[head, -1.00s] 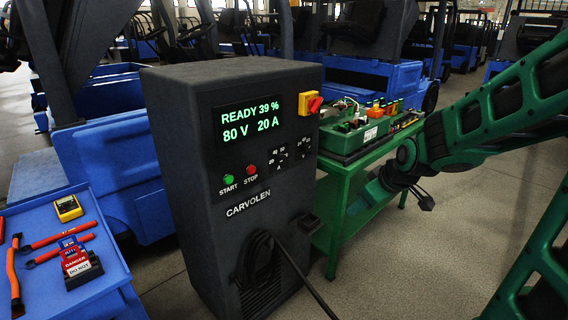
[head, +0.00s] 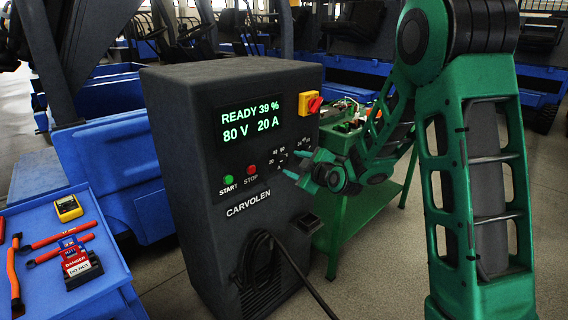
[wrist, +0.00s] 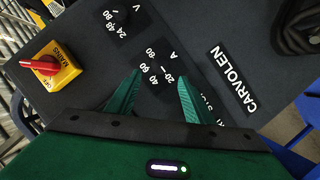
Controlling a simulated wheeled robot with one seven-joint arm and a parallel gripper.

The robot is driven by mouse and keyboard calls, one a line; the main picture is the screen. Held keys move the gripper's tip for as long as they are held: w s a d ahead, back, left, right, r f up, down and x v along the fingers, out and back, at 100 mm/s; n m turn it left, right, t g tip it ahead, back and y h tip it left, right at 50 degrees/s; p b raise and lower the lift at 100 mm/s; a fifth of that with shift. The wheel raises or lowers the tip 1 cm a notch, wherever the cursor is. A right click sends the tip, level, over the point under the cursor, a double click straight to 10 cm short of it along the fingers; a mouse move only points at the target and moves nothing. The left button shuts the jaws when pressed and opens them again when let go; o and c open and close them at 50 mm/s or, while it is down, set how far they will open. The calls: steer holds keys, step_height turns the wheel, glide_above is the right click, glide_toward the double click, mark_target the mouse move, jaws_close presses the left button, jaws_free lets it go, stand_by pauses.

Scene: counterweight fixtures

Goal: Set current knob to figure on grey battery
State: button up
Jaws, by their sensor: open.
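The dark charger cabinet (head: 180,140) has a display (head: 250,124) reading READY 39 %, 80 V, 20 A. The current knob (wrist: 160,66) is dark on the dark panel, ringed by 20, 40, 60 and 80 beside an A; its pointer direction is unclear. My gripper (head: 293,165) is at the cabinet front, partly covering the current dial in the head view. In the wrist view my gripper (wrist: 157,92) is open and empty, its green fingers on either side of the dial figures. Contact with the knob cannot be told. I cannot identify a grey battery or its figure.
The voltage knob (wrist: 120,16) and red-yellow mains switch (wrist: 55,67) are beside the current dial. START (head: 228,180) and STOP (head: 252,169) buttons are left of my gripper in the head view. A blue tool cart (head: 95,225) and green bench (head: 350,215) flank the cabinet.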

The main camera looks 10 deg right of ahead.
mark_target(282, 159)
steer(key=x, duration=0.7)
steer(key=shift+w, duration=0.2)
steer(key=c, duration=1)
